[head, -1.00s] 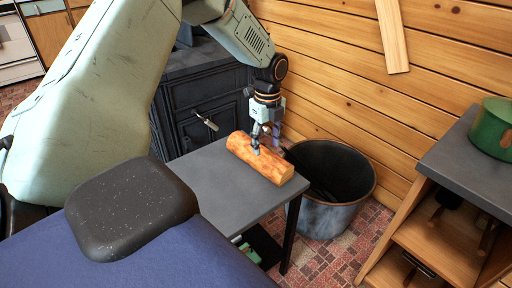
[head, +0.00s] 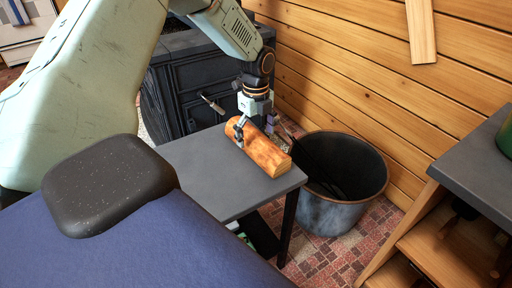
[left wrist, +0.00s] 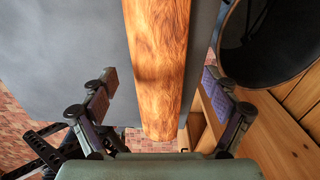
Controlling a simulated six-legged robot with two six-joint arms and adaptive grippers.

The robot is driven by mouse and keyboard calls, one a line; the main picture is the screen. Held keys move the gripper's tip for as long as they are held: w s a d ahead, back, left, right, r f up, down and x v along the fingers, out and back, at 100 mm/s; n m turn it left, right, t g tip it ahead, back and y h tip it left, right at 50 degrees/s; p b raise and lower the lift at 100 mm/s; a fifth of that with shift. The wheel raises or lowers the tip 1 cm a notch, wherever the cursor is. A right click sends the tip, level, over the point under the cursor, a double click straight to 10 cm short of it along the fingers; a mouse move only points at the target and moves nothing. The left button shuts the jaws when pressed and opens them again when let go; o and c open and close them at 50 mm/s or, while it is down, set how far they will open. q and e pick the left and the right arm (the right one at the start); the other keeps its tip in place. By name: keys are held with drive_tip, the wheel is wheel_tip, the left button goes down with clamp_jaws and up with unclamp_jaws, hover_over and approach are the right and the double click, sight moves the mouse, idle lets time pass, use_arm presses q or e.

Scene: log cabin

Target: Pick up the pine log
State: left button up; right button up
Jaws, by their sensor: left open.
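The pine log (head: 266,157), orange-brown with a pale cut end, lies on its side on the small grey table (head: 205,170), near the table's far right edge. My left gripper (head: 256,130) is over the log's far part, pointing down, open, with one finger at each side of the log. In the left wrist view the log (left wrist: 158,55) runs lengthwise between the two spread finger pads (left wrist: 160,88), with a gap at both sides. It is hard to tell how far down the fingers reach. My right gripper is not in view.
A dark metal tub (head: 338,210) stands on the brick floor just right of the table. A black stove (head: 190,88) stands behind, and the plank wall (head: 350,70) is behind the tub. A wooden shelf unit (head: 440,235) is at right.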

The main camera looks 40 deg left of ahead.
use_arm(q)
drive_tip(key=shift+s+d+f+b, duration=0.15)
drive_tip(key=shift+f+b, duration=0.15)
drive_tip(key=shift+f, duration=0.3)
drive_tip(key=shift+s+f+b, duration=0.15)
drive_tip(key=shift+f+b, duration=0.15)
drive_tip(key=shift+f, duration=0.5)
drive_tip(key=shift+w, duration=0.1)
drive_tip(key=shift+c, duration=0.5)
drive_tip(key=shift+c, duration=1.4)
drive_tip(key=c, duration=1.3)
drive_tip(key=shift+o, duration=0.2)
drive_tip(key=shift+r, duration=0.1)
